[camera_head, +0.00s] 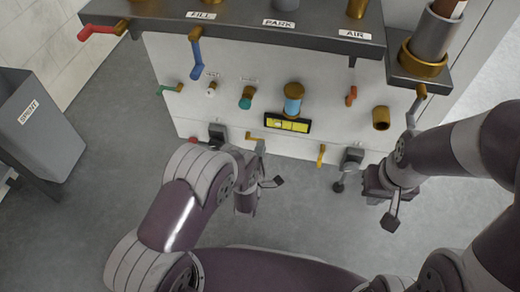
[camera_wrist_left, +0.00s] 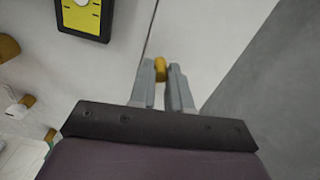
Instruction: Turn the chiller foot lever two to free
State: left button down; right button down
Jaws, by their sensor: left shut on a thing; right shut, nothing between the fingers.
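My left gripper (camera_head: 260,147) is at the lower front of the white machine. Its fingers are shut on a small yellow lever (camera_head: 251,137), whose rounded end shows between the fingertips in the left wrist view (camera_wrist_left: 160,69). The rest of that lever is mostly hidden by the fingers. A second yellow lever (camera_head: 321,155) hangs from the machine's lower edge further right, apart from both grippers. My right gripper (camera_head: 377,183) is shut and empty in front of the machine's lower right; its fingertips are hard to make out. No label near the yellow levers is readable.
A black-and-yellow display (camera_head: 287,123) sits above the levers. Black foot brackets (camera_head: 217,132) (camera_head: 351,157) stand at the lower edge. A grey-handled lever (camera_head: 412,112) hangs near my right arm. A grey bin (camera_head: 40,120) stands left. The floor between is clear.

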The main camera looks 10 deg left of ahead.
pick_arm(q)
jog(key=shift+r+n, duration=0.15)
jog(key=shift+n, duration=0.15)
pick_arm(e)
jog(key=shift+r, duration=0.15)
pick_arm(q)
jog(key=c, duration=1.1)
grip_release()
